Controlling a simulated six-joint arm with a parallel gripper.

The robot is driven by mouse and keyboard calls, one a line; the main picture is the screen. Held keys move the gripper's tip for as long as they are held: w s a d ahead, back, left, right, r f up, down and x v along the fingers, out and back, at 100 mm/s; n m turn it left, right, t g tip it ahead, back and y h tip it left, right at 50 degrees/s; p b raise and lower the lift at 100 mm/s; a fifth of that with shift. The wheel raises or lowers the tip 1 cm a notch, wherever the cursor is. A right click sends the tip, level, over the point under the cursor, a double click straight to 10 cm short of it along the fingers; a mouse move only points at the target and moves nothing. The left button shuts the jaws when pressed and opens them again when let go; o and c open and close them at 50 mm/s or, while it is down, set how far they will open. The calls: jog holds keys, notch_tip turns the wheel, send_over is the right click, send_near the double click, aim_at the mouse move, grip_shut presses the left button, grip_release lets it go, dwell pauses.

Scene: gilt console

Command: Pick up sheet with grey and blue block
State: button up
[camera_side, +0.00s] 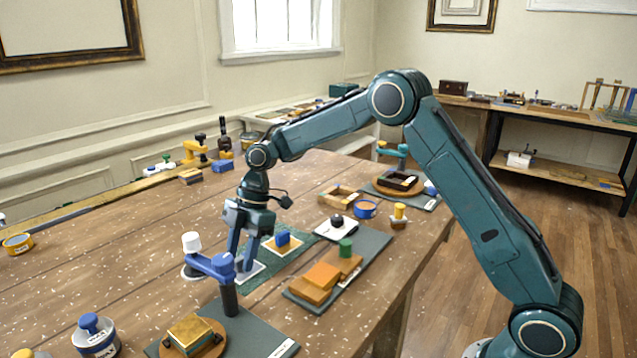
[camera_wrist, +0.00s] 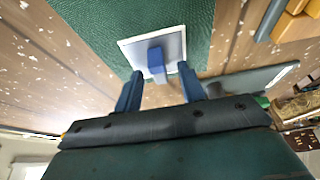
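In the wrist view a grey sheet with a white border (camera_wrist: 130,48) lies on a green mat (camera_wrist: 95,18). A small blue block (camera_wrist: 157,60) stands on the sheet. My gripper (camera_wrist: 161,72) is open, with a blue finger on each side of the block and a visible gap between. In the side view my gripper (camera_side: 241,266) points down over the near part of the mat (camera_side: 305,247). The sheet (camera_side: 256,270) shows partly beside the fingers, and its block is hidden there.
A second sheet, orange-toned with a blue block (camera_side: 283,240), lies just behind. A blue-armed clamp on a dark post (camera_side: 222,270) stands close in front of my gripper. A grey board with orange blocks (camera_side: 318,280) lies to the right. The table's left middle is clear.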

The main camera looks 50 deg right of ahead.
aim_at(242, 257)
jog(key=shift+c, duration=0.4)
grip_shut()
jog(key=shift+r, duration=0.2)
notch_tip(242, 257, up, 10)
jog(key=shift+f, duration=0.15)
dwell(0.6)
jog(key=shift+s, duration=0.1)
dwell(0.5)
jog(key=s+d, duration=0.3)
jog(key=s, duration=0.5)
jog(key=s+d, duration=0.3)
jog(key=s, duration=0.5)
jog(key=shift+d, duration=0.15)
